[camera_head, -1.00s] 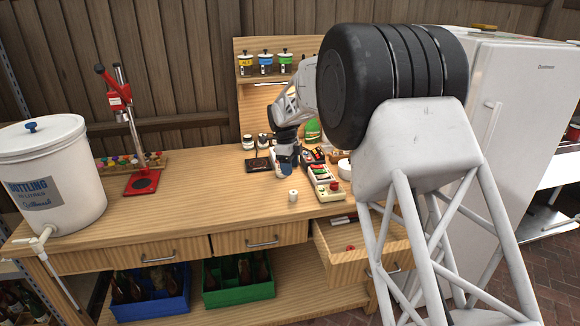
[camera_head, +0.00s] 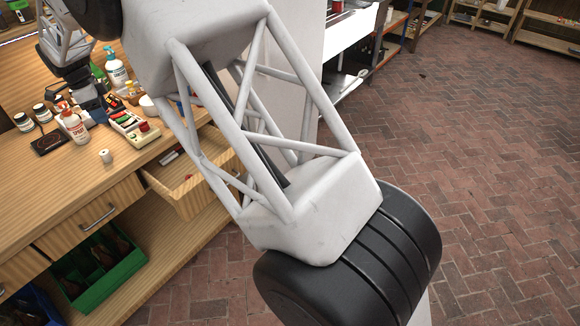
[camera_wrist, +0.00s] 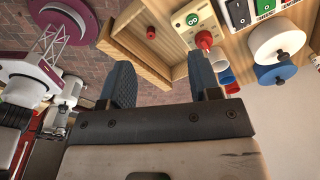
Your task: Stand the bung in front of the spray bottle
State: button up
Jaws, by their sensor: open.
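A small pale cylinder (camera_head: 105,156), which looks like the bung, stands upright near the front edge of the worktop. A white bottle with an orange-red label (camera_head: 75,126) stands behind and left of it. My gripper (camera_head: 97,117) is low over the worktop, just right of the nearer bottle and behind the pale cylinder. In the wrist view its two fingers (camera_wrist: 161,78) are apart with nothing held between them.
An open drawer (camera_head: 190,178) juts out below the worktop, with a red item in it. Small dark jars (camera_head: 32,117) and a black pad (camera_head: 48,139) are at left. Bare worktop (camera_head: 45,190) lies in front.

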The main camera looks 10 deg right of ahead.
jog(key=s+d+r+n, duration=0.2)
jog(key=s+d+r, duration=0.25)
jog(key=d, duration=0.85)
jog(key=s+d+r+n+y, duration=0.15)
jog(key=s+d+r, duration=0.35)
jog(key=d, duration=0.7)
jog(key=s+d+r+n+h, duration=0.1)
jog(key=s+d+r+n, duration=0.35)
jog(key=d, duration=0.85)
jog(key=s+d+f+n+t, duration=0.1)
jog(key=s+d+f+n, duration=0.1)
jog(key=s+d, duration=1)
jog(key=s+d+f+n+t, duration=0.1)
jog(key=s+d+f+n, duration=0.2)
jog(key=s+d, duration=0.9)
jog(key=s+n, duration=0.1)
jog(key=s, duration=0.4)
jog(key=shift+s, duration=0.35)
jog(key=shift+f+y, duration=0.1)
jog(key=shift+y, duration=0.15)
